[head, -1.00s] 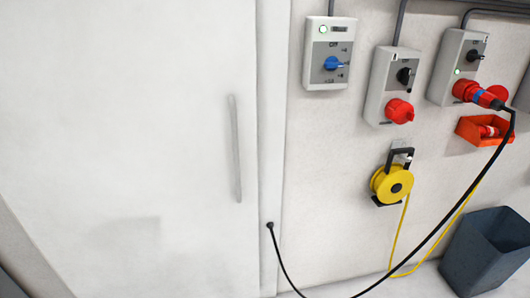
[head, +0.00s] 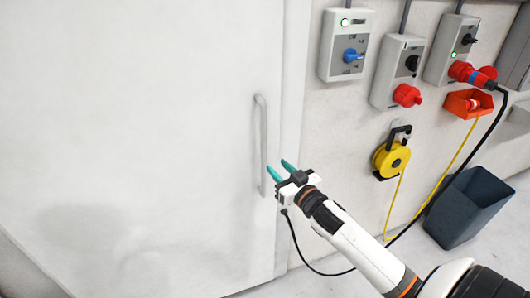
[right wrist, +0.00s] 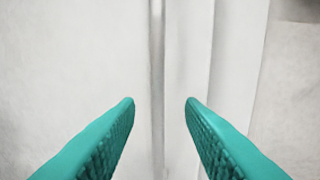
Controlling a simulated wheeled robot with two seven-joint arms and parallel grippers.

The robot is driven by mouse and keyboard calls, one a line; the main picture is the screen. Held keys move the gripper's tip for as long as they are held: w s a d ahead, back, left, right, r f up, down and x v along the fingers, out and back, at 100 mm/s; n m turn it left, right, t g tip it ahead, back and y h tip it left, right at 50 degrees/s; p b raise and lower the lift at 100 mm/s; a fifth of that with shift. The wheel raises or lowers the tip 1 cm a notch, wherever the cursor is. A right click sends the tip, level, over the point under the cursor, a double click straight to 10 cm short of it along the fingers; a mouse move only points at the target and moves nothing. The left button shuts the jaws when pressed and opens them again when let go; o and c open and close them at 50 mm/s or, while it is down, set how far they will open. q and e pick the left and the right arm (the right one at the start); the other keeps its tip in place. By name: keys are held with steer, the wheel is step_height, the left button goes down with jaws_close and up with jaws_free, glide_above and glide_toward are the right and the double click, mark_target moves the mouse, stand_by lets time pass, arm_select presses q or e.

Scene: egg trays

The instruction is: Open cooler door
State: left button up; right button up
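The cooler door (head: 150,120) is a large white panel filling the left of the head view. Its handle (head: 262,145) is a long vertical grey-white bar near the door's right edge. My right gripper (head: 279,170) is open and empty beside the handle's lower half, on its right, with teal fingers pointing toward the door. In the right wrist view, the two teal fingers (right wrist: 160,103) are apart. A thin vertical bar (right wrist: 157,80), which looks like the handle, shows between them, farther off. I cannot tell how deep the gap to it is. My left gripper is not in view.
On the wall to the right are a switch box with a blue knob (head: 345,45), two socket boxes, a yellow cable reel (head: 390,158) and an orange bin (head: 468,104). A dark bin (head: 470,208) stands on the floor. A black cable (head: 325,273) hangs below my right arm.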

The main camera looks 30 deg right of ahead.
mark_target(265, 156)
steer(key=w+p, duration=0.1)
steer(key=w, duration=0.7)
steer(key=shift+w, duration=0.15)
jaws_close()
